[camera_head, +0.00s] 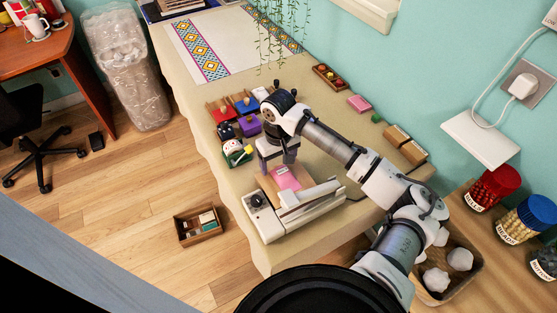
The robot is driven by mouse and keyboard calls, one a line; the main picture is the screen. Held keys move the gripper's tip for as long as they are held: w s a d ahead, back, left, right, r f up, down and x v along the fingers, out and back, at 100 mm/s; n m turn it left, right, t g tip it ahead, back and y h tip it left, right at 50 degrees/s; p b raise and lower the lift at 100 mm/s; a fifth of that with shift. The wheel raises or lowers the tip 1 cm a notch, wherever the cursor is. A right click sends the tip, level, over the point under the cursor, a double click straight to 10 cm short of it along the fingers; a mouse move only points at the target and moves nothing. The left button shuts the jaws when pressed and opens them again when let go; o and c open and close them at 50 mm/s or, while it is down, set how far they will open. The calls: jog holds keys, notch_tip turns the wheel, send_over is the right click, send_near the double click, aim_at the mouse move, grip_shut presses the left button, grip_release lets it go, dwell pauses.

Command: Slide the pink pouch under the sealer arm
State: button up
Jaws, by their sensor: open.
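The pink pouch (286,178) lies on the left part of the sealer, beside its raised white arm. It has a small white label. The sealer (268,222) is a long cream and white device with a dark knob at its left front end, set near the table's front edge. The sealer arm (310,194) runs lengthwise along it, to the right of the pouch. My gripper (278,166) is open and points down just above the pouch's far end. Its fingertips are partly hard to make out, so I cannot tell whether they touch the pouch.
A second pink item (359,103) and brown boxes (404,143) lie by the wall. A wooden box (198,225) stands on the floor.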

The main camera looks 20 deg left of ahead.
jog(key=shift+f, duration=0.45)
jog(key=c, duration=1.1)
jog(key=shift+o, duration=0.2)
